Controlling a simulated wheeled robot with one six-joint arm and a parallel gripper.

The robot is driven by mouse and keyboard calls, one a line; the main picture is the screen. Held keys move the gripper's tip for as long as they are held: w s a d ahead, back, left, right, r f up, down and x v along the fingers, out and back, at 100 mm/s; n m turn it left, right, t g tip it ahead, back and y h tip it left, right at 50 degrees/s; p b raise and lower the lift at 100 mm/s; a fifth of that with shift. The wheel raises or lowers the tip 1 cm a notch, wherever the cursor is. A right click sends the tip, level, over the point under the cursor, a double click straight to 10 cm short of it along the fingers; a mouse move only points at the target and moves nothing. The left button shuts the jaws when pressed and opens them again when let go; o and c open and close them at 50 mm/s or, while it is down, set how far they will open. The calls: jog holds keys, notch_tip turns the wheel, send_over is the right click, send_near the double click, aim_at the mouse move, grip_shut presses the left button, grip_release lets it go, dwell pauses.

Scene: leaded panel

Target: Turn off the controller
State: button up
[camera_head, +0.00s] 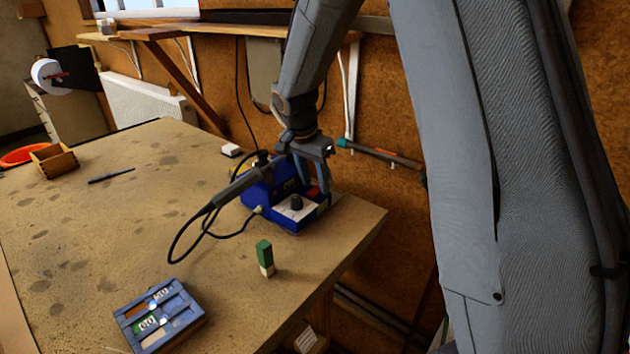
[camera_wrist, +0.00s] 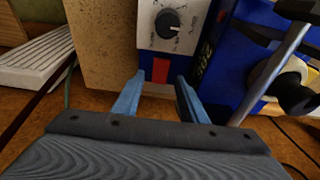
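The controller (camera_head: 268,194) is a blue box on the bench near its right edge, with a pale front panel bearing a black dial (camera_head: 296,202). The wrist view shows the dial (camera_wrist: 167,23) and, below it, a red switch (camera_wrist: 160,70). My gripper (camera_head: 312,188) is above the controller's right side, pointing down. In the wrist view my gripper (camera_wrist: 160,80) has its two fingers apart, with the red switch showing between the tips. Whether a finger touches the switch I cannot tell.
A soldering iron (camera_head: 232,187) with a looping cable rests at the controller's left. A green-and-white block (camera_head: 265,257) stands in front. A blue tray (camera_head: 133,314) lies nearer. A wooden box (camera_head: 54,161) stands far left. The bench middle is mostly clear.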

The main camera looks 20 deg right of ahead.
aim_at(310, 194)
jog(key=b+v, duration=0.1)
jog(key=v, duration=0.6)
jog(key=shift+r+b, duration=0.25)
jog(key=shift+b, duration=0.1)
jog(key=shift+a, duration=0.1)
jog(key=s+d+f+n+y, duration=0.1)
jog(key=s+f+n, duration=0.4)
jog(key=s, duration=0.7)
jog(key=s+d+f+n+y, duration=0.1)
jog(key=s+f+n, duration=0.4)
jog(key=s, duration=0.7)
jog(key=shift+n+g, duration=0.3)
jog(key=shift+g, duration=0.1)
jog(key=shift+f, duration=0.15)
